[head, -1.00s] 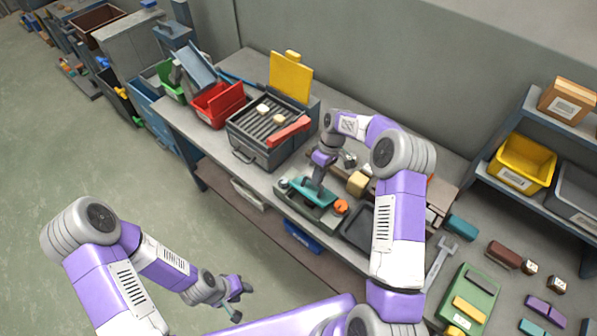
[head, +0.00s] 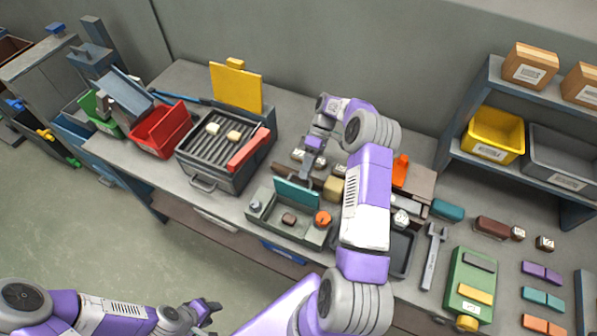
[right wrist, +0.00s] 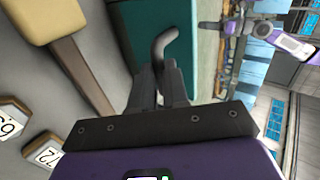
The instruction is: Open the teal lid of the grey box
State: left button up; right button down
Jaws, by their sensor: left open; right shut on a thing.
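The grey box (head: 288,236) stands near the table's front edge in the head view. Its teal lid (head: 296,196) is raised, standing steeply at the back of the box, and a brown block (head: 288,219) shows inside. My right gripper (head: 306,172) is behind the lid's top edge. In the right wrist view its fingers (right wrist: 160,88) are closed around the lid's dark curved handle (right wrist: 166,42), with the teal lid (right wrist: 128,18) beside it. My left gripper (head: 207,309) is open and empty, low in the head view, away from the table.
An orange knob (head: 323,218) and a grey knob (head: 255,206) flank the box opening. A grill (head: 205,165) with a raised yellow lid (head: 236,88) stands to the left. A tan-headed mallet (right wrist: 45,18) lies close by my right gripper.

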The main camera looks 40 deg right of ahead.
jog(key=shift+d+f, duration=0.2)
jog(key=shift+f, duration=0.5)
jog(key=shift+d+b, duration=0.1)
jog(key=shift+b, duration=0.2)
jog(key=c, duration=1.1)
grip_release()
jog(key=shift+w, duration=0.1)
jog(key=shift+r, duration=0.15)
jog(key=shift+v, duration=3.7)
jog(key=shift+r, duration=0.1)
